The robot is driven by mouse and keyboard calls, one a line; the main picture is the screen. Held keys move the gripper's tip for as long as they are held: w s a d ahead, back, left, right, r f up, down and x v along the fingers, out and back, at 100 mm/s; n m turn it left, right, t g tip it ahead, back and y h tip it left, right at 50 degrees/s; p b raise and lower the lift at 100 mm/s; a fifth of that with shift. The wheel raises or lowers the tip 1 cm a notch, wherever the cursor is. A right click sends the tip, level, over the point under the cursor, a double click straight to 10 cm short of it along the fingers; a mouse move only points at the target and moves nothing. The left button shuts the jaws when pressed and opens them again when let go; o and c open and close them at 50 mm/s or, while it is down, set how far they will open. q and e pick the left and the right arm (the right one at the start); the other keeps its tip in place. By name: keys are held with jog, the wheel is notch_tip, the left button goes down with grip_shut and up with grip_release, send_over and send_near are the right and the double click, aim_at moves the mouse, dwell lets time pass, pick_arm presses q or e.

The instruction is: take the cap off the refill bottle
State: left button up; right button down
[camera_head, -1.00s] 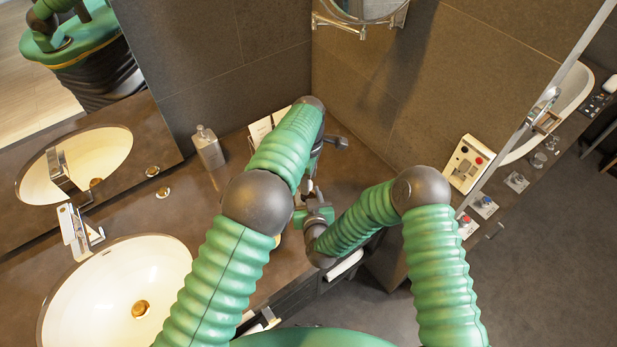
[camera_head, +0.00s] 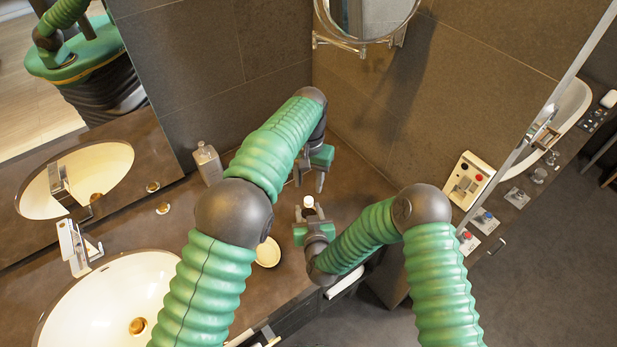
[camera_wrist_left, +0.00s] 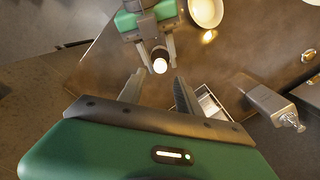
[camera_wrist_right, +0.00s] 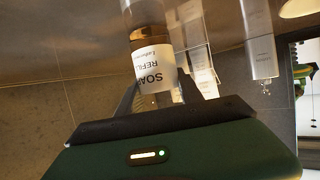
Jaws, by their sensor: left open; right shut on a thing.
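The refill bottle stands in my right gripper (camera_head: 310,213), with its white cap (camera_head: 309,201) showing on top. The right wrist view shows the bottle's label (camera_wrist_right: 153,66) and amber contents between the two fingers; the cap is hidden there. In the left wrist view, the cap (camera_wrist_left: 160,66) faces the camera between the right fingers. My left gripper (camera_head: 309,184) is open and empty, pointing down just above and behind the cap, apart from it. The left wrist view shows the cap a little beyond the gap between the left fingertips (camera_wrist_left: 158,88).
A cream dish (camera_head: 267,252) lies on the counter left of the right gripper. A grey pump bottle (camera_head: 208,165) stands at the back wall. The sink (camera_head: 110,300) is at front left, and a round mirror (camera_head: 370,15) hangs above. The right wall is close.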

aim_at(309, 200)
pick_arm(q)
jog(key=m, duration=0.3)
jog(key=r+m, duration=0.1)
jog(key=m, duration=0.2)
jog(key=shift+f+m, duration=0.1)
jog(key=shift+m, duration=0.3)
notch_tip(309, 200, down, 8)
jog(key=shift+r, duration=0.1)
grip_shut()
jog(key=n, duration=0.6)
jog(key=shift+n, duration=0.4)
jog(key=shift+r, duration=0.1)
jog(key=shift+r, duration=0.15)
